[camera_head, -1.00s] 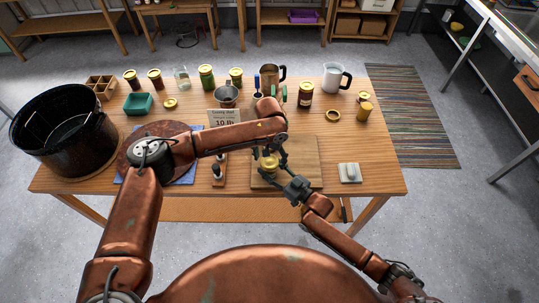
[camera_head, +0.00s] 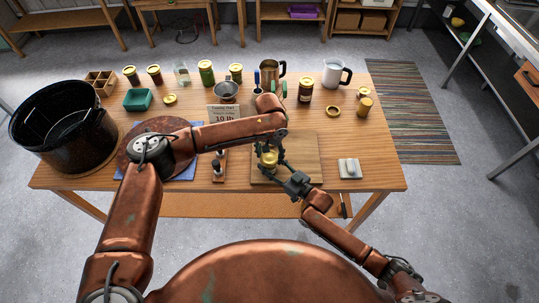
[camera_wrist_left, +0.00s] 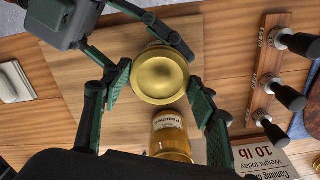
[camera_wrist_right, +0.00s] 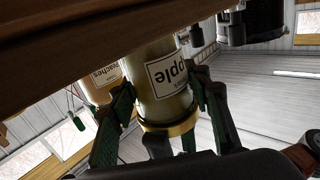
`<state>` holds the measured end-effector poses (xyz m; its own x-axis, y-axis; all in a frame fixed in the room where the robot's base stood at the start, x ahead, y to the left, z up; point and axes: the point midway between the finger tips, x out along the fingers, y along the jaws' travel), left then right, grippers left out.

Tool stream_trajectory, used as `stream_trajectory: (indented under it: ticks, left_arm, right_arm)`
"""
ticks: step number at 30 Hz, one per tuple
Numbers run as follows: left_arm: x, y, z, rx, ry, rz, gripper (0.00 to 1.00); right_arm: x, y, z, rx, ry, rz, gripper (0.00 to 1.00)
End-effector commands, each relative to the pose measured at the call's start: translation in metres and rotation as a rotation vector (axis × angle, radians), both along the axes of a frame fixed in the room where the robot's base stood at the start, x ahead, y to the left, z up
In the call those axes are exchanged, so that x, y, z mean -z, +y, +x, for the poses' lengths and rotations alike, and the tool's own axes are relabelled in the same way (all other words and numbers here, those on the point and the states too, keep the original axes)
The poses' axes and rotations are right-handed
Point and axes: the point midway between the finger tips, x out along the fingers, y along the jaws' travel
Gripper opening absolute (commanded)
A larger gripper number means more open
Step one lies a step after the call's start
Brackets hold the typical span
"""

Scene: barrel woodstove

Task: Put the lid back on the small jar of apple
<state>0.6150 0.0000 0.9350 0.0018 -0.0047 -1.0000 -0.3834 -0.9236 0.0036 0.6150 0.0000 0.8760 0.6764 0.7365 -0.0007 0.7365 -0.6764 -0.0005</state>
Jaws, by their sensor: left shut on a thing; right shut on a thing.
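The small apple jar (camera_wrist_right: 168,85), with its printed label, stands on the wooden board and appears inverted in the right wrist view. A gold lid (camera_wrist_left: 160,75) is at the jar's mouth; its gold rim (camera_wrist_right: 170,127) shows there in the right wrist view. Whether it is fully seated I cannot tell. My left gripper (camera_wrist_left: 160,98) has its fingers on opposite sides of the lid, shut on it from above. My right gripper (camera_wrist_right: 160,105) is shut around the jar. In the head view the lid (camera_head: 268,158) is partly covered by both grippers.
A peaches jar (camera_wrist_left: 171,135) stands close beside the apple jar. The wooden board (camera_head: 303,150) lies under the work, with a white block (camera_head: 349,168) to its right. A black pot (camera_head: 62,130) and several jars occupy the left and back.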

Motion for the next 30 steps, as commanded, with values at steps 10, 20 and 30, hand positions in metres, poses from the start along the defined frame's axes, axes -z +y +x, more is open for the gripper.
stream_trajectory:
  ticks: [10, 20, 30]
  left_arm:
    - [0.0006, 0.001, 0.0005, 0.455, -0.001, 0.001, 0.24]
    - [0.0005, 0.0015, 0.0014, 1.002, -0.005, 0.004, 0.24]
    - [0.0004, 0.0012, 0.0013, 0.994, -0.005, 0.004, 0.68]
  right_arm:
    - [-0.0014, 0.0002, 0.0003, 0.0, -0.003, 0.002, 0.0]
    - [-0.0014, 0.0001, 0.0002, 0.0, -0.003, 0.002, 0.0]
    - [-0.0014, 0.0001, 0.0002, 0.0, -0.003, 0.002, 0.0]
